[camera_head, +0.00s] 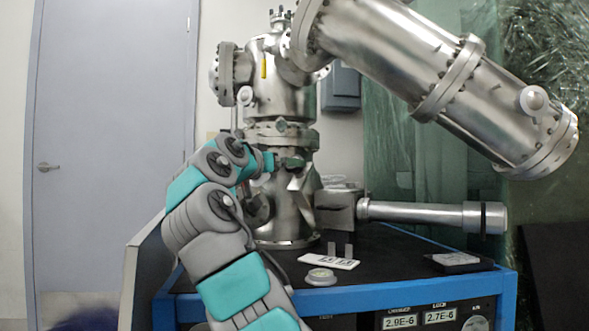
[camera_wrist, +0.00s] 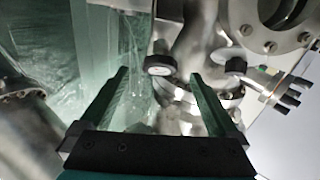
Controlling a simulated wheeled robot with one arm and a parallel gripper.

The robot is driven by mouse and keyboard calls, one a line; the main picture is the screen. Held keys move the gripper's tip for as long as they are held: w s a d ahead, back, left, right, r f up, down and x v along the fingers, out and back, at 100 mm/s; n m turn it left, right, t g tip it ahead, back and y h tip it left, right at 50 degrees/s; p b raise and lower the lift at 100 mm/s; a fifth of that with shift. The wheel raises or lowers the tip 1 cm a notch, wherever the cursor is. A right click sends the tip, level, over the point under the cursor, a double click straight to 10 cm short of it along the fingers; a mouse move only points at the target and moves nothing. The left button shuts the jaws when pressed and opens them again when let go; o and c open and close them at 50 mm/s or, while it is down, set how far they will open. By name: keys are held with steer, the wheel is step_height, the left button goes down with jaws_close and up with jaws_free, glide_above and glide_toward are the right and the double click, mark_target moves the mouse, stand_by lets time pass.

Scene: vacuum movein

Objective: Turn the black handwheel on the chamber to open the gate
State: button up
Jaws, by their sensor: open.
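The steel chamber (camera_head: 290,210) stands upright on a black-topped bench. In the wrist view, a round black-rimmed knob (camera_wrist: 160,65) with a pale face shows just beyond and between my fingertips. A second dark round knob (camera_wrist: 236,65) is to its right, outside the right finger. I cannot tell for certain which of them is the handwheel. My gripper (camera_wrist: 158,77) is open with nothing between its fingers, and I see no contact. In the head view my gripper (camera_head: 284,162) is at the chamber's mid-height, small and partly merged with the metal; no handwheel shows clearly there.
A large tilted steel cylinder (camera_head: 440,80) hangs over the right side. A horizontal tube (camera_head: 420,213) sticks out right above the bench (camera_head: 390,250). A white plate (camera_head: 328,261), a grey round piece (camera_head: 320,277) and a flat block (camera_head: 458,260) lie on it.

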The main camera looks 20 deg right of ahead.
steer(key=p+x, duration=0.1)
steer(key=x, duration=0.6)
steer(key=c, duration=1.4)
